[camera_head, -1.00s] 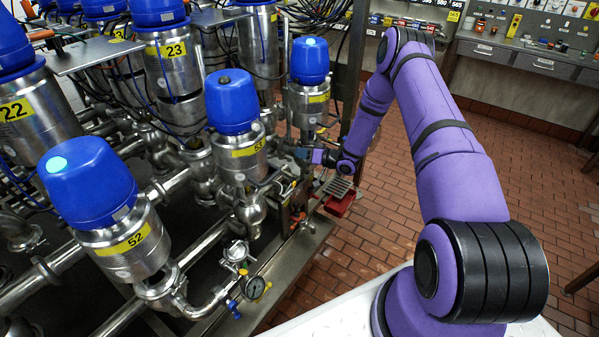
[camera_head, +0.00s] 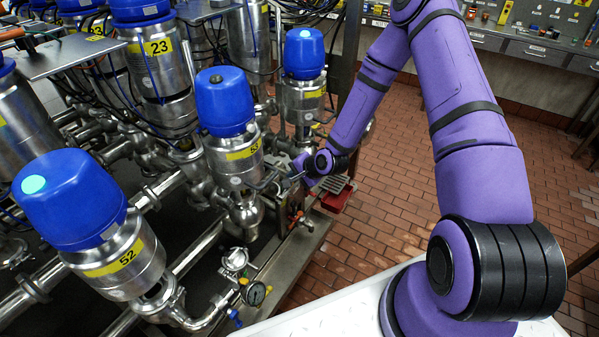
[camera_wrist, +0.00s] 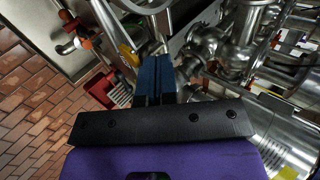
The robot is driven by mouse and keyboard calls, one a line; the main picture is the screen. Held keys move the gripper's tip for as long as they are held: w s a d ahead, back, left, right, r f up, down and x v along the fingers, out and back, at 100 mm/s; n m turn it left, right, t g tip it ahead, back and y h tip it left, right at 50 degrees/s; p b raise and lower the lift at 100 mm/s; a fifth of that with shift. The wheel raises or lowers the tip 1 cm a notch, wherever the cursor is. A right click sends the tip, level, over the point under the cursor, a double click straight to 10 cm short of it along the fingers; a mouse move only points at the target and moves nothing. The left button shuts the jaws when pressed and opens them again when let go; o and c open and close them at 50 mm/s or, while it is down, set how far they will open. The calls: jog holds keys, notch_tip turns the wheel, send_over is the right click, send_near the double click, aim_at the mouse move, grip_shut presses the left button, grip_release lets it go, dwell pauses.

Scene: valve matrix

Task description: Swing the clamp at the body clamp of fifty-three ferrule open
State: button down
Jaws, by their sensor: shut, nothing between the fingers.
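Valve 53 has a blue cap (camera_head: 224,98), a steel cylinder and a yellow label (camera_head: 243,152). Its lower steel body (camera_head: 246,212) stands below the cylinder. A clamp on this body is too small to make out for sure. My gripper (camera_head: 278,182) is at the right side of valve 53, at about the level just under its cylinder; its fingers are partly hidden in the head view. In the wrist view the blue fingers (camera_wrist: 153,72) are together and empty. They point at steel pipework (camera_wrist: 205,48), and I cannot tell whether they touch it.
Valve 52 (camera_head: 105,255) stands at the front left, and another blue-capped valve (camera_head: 303,80) stands behind my gripper. A pressure gauge (camera_head: 254,293) is low in front. A red tray (camera_head: 336,196) lies right of the frame and shows in the wrist view (camera_wrist: 113,88). The brick floor (camera_head: 410,190) is clear.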

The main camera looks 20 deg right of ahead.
jog(key=shift+x, duration=2.35)
jog(key=shift+w+n+g+y, duration=1.15)
jog(key=shift+w+n, duration=0.65)
jog(key=shift+n, duration=0.2)
jog(key=shift+r, duration=0.1)
